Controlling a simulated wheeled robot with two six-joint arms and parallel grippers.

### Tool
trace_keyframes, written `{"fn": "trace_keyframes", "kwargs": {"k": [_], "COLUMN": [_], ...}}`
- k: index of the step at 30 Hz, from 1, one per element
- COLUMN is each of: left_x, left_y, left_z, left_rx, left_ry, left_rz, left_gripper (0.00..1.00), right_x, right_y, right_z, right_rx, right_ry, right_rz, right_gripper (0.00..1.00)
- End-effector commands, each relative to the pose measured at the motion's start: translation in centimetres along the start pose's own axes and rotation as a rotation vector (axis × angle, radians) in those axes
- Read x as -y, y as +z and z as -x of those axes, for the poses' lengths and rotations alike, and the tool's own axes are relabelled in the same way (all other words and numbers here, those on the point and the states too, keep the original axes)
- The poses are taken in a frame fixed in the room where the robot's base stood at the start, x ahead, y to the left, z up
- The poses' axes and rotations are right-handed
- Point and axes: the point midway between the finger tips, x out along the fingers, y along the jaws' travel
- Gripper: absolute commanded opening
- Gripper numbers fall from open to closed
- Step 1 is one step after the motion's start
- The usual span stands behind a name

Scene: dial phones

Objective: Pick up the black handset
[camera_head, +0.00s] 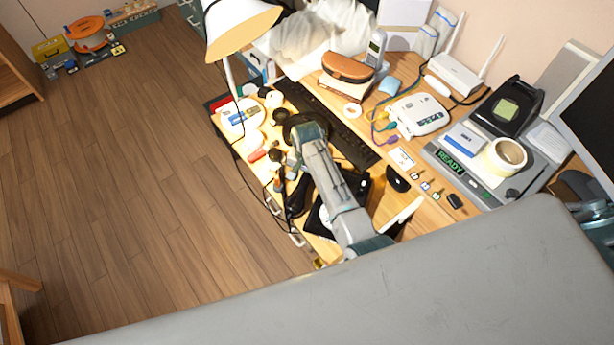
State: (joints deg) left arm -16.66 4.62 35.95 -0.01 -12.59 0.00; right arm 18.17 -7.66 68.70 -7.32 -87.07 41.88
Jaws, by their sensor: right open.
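A black handset (298,196) appears to lie near the front edge of the desk, left of my right arm. A black phone body (322,217) is partly visible beside it, with my forearm covering part of it. My right arm reaches up the picture across the desk. My right gripper (288,160) is small and partly hidden below the wrist, above the handset in the picture. It is open, and I see nothing held in it. Whether it touches anything cannot be told. My left gripper is not in view.
A black keyboard (338,128) lies behind my arm. A lamp (241,30) stands at the desk's left end. A mouse (397,179), a white phone (418,115), a tape roll (506,154) and a monitor (592,110) crowd the right. The wooden floor (140,190) at left is clear.

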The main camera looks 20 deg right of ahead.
Motion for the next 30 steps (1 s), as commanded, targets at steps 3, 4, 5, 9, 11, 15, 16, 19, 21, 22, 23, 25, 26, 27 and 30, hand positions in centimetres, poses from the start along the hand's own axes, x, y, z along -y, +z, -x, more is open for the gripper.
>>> {"fn": "trace_keyframes", "kwargs": {"k": [3,4,5,9,11,15,16,19,21,22,23,25,26,27,30], "left_x": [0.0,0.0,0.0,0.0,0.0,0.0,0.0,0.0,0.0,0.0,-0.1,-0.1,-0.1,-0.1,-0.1], "left_y": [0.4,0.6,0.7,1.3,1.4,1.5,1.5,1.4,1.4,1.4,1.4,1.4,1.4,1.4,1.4], "left_z": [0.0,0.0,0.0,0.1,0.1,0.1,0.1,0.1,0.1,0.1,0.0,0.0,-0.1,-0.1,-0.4], "left_rx": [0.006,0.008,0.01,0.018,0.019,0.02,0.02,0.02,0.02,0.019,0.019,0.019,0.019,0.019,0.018], "left_ry": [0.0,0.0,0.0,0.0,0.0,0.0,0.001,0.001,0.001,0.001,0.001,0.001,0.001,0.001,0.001], "left_rz": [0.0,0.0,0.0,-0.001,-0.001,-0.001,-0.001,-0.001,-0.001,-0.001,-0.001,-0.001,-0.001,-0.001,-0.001], "left_gripper": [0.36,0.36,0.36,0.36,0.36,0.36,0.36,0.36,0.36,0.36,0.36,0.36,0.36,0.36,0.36], "right_x": [0.0,0.0,0.0,0.0,0.0,0.0,0.0,0.1,0.1,0.1,0.1,0.1,0.1,0.1,0.2], "right_y": [0.0,0.0,0.0,0.0,0.0,0.0,0.0,0.0,0.0,0.0,0.0,-0.1,-0.1,-0.1,-0.1], "right_z": [-0.2,-0.2,-0.2,-0.2,-0.2,-0.2,-0.2,-0.1,-0.1,-0.1,0.0,0.4,0.7,1.2,3.1], "right_rx": [0.0,0.0,0.0,0.0,0.0,0.0,0.0,-0.001,-0.001,-0.001,-0.001,-0.002,-0.003,-0.002,-0.004], "right_ry": [0.0,-0.001,-0.001,-0.001,-0.001,-0.001,-0.001,-0.002,-0.002,-0.002,-0.002,-0.003,-0.004,-0.004,-0.006], "right_rz": [0.0,0.0,0.0,0.0,0.0,0.0,0.0,0.0,0.0,0.0,0.0,0.0,0.0,0.0,0.0], "right_gripper": [0.55,0.55,0.55,0.41,0.29,0.02,0.0,0.0,0.0,0.0,0.0,0.0,0.0,0.0,0.0]}}
